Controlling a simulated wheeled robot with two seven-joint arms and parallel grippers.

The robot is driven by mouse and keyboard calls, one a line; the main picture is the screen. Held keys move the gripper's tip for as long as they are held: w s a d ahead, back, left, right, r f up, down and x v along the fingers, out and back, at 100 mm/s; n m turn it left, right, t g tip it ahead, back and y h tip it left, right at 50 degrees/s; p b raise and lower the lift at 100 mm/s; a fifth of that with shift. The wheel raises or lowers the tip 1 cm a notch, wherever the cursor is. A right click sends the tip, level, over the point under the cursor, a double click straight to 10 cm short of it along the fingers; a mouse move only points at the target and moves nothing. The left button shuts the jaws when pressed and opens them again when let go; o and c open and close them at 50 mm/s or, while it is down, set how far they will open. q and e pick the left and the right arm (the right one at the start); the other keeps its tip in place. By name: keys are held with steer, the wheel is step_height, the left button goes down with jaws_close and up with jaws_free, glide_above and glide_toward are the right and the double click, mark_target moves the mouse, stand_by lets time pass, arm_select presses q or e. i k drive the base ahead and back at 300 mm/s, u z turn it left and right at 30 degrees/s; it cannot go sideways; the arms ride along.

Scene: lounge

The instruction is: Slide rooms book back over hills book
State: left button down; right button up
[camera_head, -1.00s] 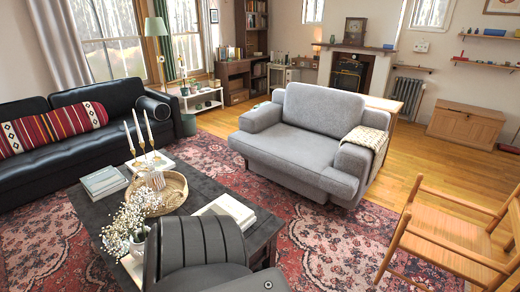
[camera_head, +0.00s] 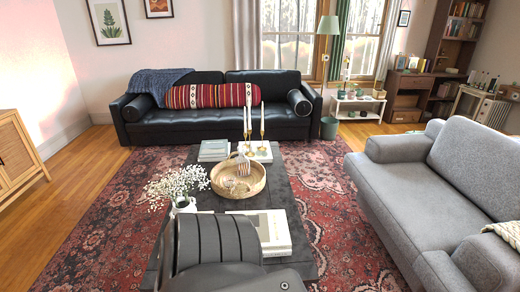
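A stack of thick, pale books (camera_head: 268,234) lies at the near right of the dark coffee table (camera_head: 294,215), partly hidden by my own dark body in front. Another stack of pale grey-green books (camera_head: 213,150) lies at the table's far left. A white book or tray (camera_head: 259,155) lies under the candlesticks at the far right. The titles are too small to read, so I cannot tell which are the rooms and hills books. Neither gripper is in view.
A round woven tray (camera_head: 256,184), white flowers in a vase (camera_head: 176,190) and tall white candles (camera_head: 262,119) stand on the table. Patterned rug (camera_head: 110,205) is open to the left.

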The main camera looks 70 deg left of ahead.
mark_target(272, 230)
steer(key=u, duration=0.95)
steer(key=i, duration=0.95)
steer(key=u, duration=0.8)
